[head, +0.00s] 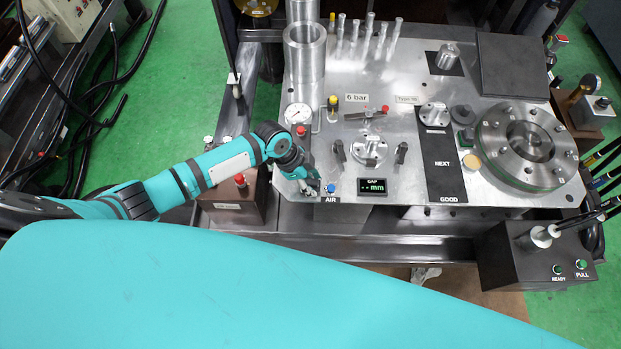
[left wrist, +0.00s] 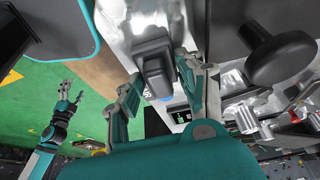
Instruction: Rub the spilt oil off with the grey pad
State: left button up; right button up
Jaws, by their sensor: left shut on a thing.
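My left gripper (head: 308,187) is at the front left corner of the metal fixture top, by the AIR label. In the left wrist view its fingers (left wrist: 158,85) are shut on a dark grey block (left wrist: 154,62), which looks like the grey pad. The pad is upright between the fingers, close to the metal surface; whether it touches is unclear. In the head view the gripper hides it. I cannot make out the spilt oil in either view. My right gripper (left wrist: 70,99) shows in the left wrist view, open and empty above the green floor.
Near the left gripper are a blue button (head: 330,188), the GAP display (head: 372,186) and a black knob (head: 339,151). A pressure gauge (head: 298,115) and a tall metal cylinder (head: 305,60) stand behind. A flanged ring (head: 490,145) is at the right.

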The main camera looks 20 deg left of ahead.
pick_arm(q)
jog(key=shift+w+r+p, duration=0.1)
jog(key=shift+r+p, duration=2.1)
jog(key=shift+r, duration=0.55)
notch_tip(320, 180, up, 3)
jog(key=p, duration=0.3)
jog(key=shift+r, duration=0.1)
